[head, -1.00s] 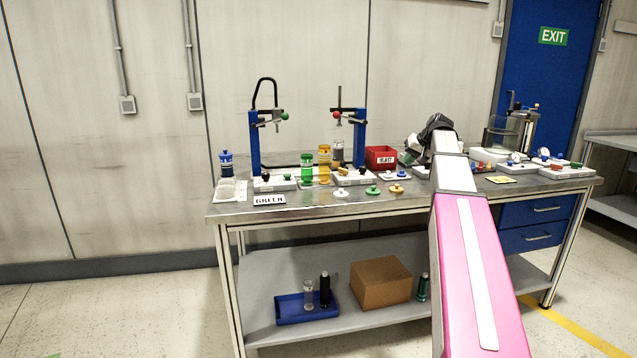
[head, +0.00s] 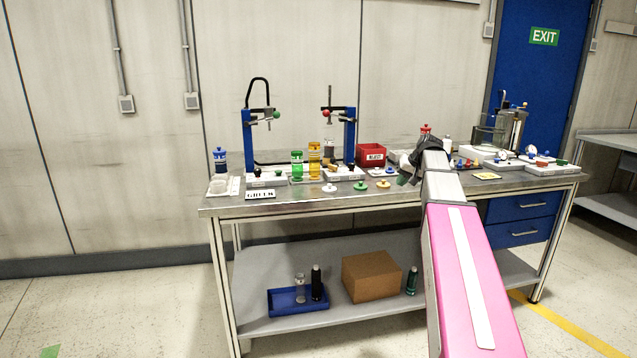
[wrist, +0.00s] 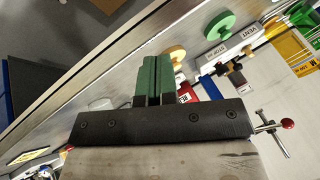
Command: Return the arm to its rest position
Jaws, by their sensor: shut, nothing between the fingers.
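My gripper (head: 407,172) is at the end of my pink and grey arm, over the right-middle part of the steel workbench (head: 230,208) in the head view. In the wrist view its green fingers (wrist: 166,80) are together with nothing between them. The bench edge runs diagonally behind the fingers. The fingers look apart from the knobs and stands, though in the head view my arm hides part of the bench top behind it.
A green bottle (head: 297,167), a yellow bottle (head: 314,160) and blue stands (head: 349,138) stand on the bench's left half. A red bin (head: 371,154) is beside my gripper. Loose knobs (head: 361,186) lie near the front edge. The lower shelf holds a cardboard box (head: 371,277).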

